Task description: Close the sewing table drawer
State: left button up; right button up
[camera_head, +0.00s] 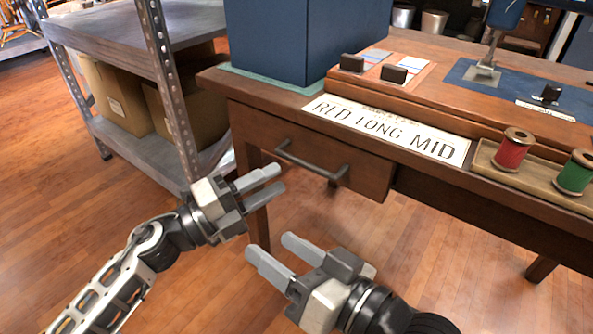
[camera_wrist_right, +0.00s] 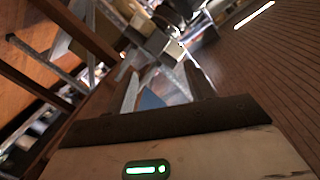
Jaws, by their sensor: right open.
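The wooden drawer (camera_head: 290,135) of the sewing table (camera_head: 430,180) is under the tabletop's left part, with a dark bar handle (camera_head: 312,163) on its front. Its front stands forward of the recessed panel to its right; its inside is hidden. My left gripper (camera_head: 281,178) is empty, its fingers apart, below and left of the handle in the picture and apart from it. My right gripper (camera_head: 268,246) is open and empty, lower in the picture, below the drawer's image and clear of it. The right wrist view also shows its spread fingers (camera_wrist_right: 165,88).
A blue box (camera_head: 275,40), a sign reading "RED LONG MID" (camera_head: 385,130), and red (camera_head: 513,152) and green (camera_head: 574,175) spools in a tray (camera_head: 540,182) are on the table. A metal shelf (camera_head: 150,150) with cardboard boxes stands left. The wooden floor below is clear.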

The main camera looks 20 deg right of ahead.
pick_arm(q)
jog(key=b+x, duration=0.1)
jog(key=x, duration=0.4)
jog(key=shift+w+d, duration=0.1)
jog(key=shift+d, duration=0.3)
pick_arm(e)
jog(key=shift+w+d+r+n+t+y, duration=0.15)
jog(key=shift+w+r+n+t, duration=0.2)
jog(key=shift+r, duration=0.2)
jog(key=shift+w+d+r+n+t+y, duration=0.15)
jog(key=shift+w+r+n+t, duration=0.15)
jog(key=shift+r, duration=0.2)
jog(key=shift+a, duration=0.1)
pick_arm(q)
grip_shut()
